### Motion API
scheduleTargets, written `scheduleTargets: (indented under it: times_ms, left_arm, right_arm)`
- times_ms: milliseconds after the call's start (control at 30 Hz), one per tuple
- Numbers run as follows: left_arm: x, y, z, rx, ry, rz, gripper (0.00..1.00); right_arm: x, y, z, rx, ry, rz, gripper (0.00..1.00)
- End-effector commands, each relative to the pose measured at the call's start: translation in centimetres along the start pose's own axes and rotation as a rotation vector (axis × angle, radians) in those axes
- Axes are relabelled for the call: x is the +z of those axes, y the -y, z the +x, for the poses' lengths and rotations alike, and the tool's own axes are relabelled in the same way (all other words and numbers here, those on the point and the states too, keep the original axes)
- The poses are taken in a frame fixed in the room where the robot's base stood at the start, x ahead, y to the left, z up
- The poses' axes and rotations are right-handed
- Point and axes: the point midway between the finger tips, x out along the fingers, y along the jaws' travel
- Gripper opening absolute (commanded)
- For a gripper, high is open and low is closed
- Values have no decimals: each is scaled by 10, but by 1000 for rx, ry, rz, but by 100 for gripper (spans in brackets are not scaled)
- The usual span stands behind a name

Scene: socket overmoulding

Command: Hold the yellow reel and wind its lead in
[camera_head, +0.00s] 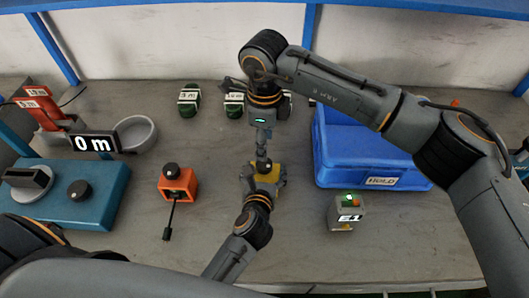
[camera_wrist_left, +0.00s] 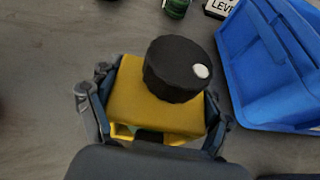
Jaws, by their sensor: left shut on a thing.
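The yellow reel (camera_head: 266,170) is near the middle of the bench. In the left wrist view the reel (camera_wrist_left: 135,95) has a black knob (camera_wrist_left: 177,70) with a white dot on top. My left gripper (camera_head: 265,180) is shut on the reel body, one finger on each side, as the left wrist view (camera_wrist_left: 152,118) also shows. My right gripper (camera_head: 262,148) points down just above the knob in the head view. It does not show in the left wrist view, and its finger opening is unclear. I see no lead from the yellow reel.
An orange reel (camera_head: 180,186) with a dangling black lead stands to the left. A teal machine (camera_head: 95,205), a "0 m" display (camera_head: 94,143) and a grey dish (camera_head: 137,134) are further left. A blue "HOLD" bin (camera_head: 365,155) and a small button box (camera_head: 346,213) stand right.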

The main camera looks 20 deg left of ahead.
Motion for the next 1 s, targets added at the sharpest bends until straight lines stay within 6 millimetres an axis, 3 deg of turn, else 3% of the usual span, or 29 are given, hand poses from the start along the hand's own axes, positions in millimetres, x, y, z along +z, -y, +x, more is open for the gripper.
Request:
scheduleTargets:
  times_ms: [100,233,667,700,800,1000]
  left_arm:
    - [-4,0,0,1,-7,3,37]
    - [-4,0,0,1,-7,2,37]
    - [-4,0,0,0,-7,2,37]
    - [-4,0,0,0,-7,1,83]
    - [-3,0,0,0,-6,1,100]
    - [-2,0,0,-1,-3,0,100]
  right_arm:
    - [0,0,-20,-2,0,-2,50]
    - [0,0,-33,-1,0,-1,50]
    - [0,-1,-37,1,0,-1,50]
    - [0,-1,-37,1,0,-1,50]
    - [0,-1,-37,1,0,-1,50]
    - [0,-1,-37,1,0,-1,50]
